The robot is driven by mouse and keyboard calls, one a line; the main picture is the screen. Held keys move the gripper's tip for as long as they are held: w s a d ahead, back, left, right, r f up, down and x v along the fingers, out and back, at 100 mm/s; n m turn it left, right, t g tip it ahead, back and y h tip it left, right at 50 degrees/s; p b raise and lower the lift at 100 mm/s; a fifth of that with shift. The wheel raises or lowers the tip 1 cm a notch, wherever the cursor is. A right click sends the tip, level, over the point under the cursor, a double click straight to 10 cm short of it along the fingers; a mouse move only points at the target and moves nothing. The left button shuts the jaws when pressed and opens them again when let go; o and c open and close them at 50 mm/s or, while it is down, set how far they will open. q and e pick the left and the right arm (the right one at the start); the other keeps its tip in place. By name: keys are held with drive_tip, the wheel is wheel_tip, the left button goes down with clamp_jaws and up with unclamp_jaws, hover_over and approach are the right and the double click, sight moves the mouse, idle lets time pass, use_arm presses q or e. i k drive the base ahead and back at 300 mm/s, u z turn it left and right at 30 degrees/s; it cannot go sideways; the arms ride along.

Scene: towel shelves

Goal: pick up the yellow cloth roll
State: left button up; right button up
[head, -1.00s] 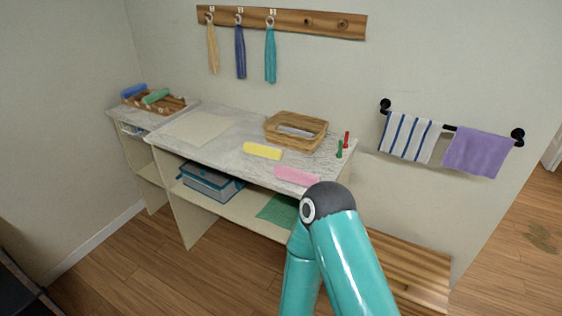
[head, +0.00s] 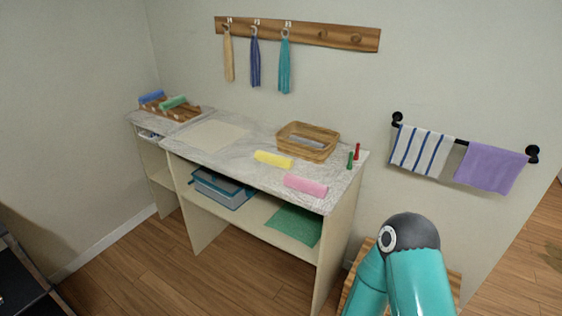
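The yellow cloth roll (head: 273,160) lies on the marble-topped shelf unit (head: 232,165), near its front edge and in front of the wicker basket. A pink cloth roll (head: 306,186) lies to its right, closer to the front right corner. Nothing touches the yellow roll. One teal arm of mine shows at the lower right, well apart from the roll. Neither of my grippers is in the view.
A wicker basket (head: 307,142) stands behind the yellow roll, with a red peg (head: 357,151) and a green peg (head: 350,160) to its right. A beige mat (head: 212,136) lies flat on the left. A wooden tray (head: 183,115) holds blue and green rolls. The floor in front is clear.

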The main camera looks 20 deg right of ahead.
sight(281, 162)
drive_tip(key=z, duration=0.1)
drive_tip(key=i, duration=1)
drive_tip(key=u, duration=0.1)
